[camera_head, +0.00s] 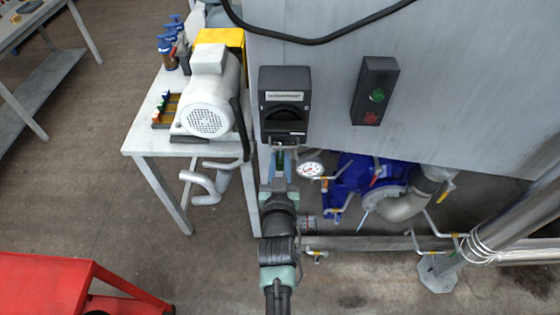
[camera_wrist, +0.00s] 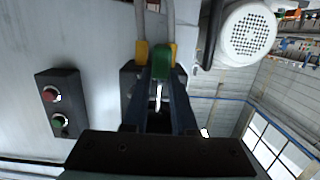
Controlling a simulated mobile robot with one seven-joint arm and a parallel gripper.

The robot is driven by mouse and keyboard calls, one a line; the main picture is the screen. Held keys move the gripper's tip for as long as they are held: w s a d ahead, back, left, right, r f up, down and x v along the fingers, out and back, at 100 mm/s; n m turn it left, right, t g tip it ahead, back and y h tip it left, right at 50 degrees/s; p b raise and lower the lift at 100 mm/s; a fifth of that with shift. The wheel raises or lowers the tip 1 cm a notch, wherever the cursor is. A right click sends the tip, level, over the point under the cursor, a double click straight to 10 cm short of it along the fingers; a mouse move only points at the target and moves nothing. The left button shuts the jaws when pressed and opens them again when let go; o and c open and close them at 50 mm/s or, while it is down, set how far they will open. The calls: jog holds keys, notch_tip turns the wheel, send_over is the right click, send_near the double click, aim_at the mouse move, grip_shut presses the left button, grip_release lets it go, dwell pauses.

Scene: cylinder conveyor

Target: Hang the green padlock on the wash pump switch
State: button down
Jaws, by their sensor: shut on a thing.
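The wash pump switch (camera_head: 284,118) is a dark box with a pale label, fixed to the grey cabinet. My gripper (camera_head: 281,155) is just below its lower edge and is shut on the green padlock (camera_head: 281,160), mostly hidden between the fingers in the head view. In the wrist view the green padlock body (camera_wrist: 162,61) sits between my fingertips, with its bright metal shackle (camera_wrist: 158,97) showing. The dark switch (camera_wrist: 128,78) is partly hidden behind my fingers there. I cannot tell whether the shackle touches the switch.
A black box with green and red buttons (camera_head: 375,91) is on the cabinet, right of the switch. A white motor (camera_head: 207,108) and a rack with coloured pieces (camera_head: 164,107) stand on the left table (camera_head: 143,140). A blue pump (camera_head: 347,178) and valves are at the lower right.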

jog(key=shift+f, duration=0.25)
jog(key=c, duration=0.6)
grip_release()
jog(key=shift+c, duration=0.2)
jog(key=s+r, duration=0.2)
jog(key=s, duration=1.1)
jog(key=shift+b, duration=0.4)
jog(key=shift+w, duration=0.1)
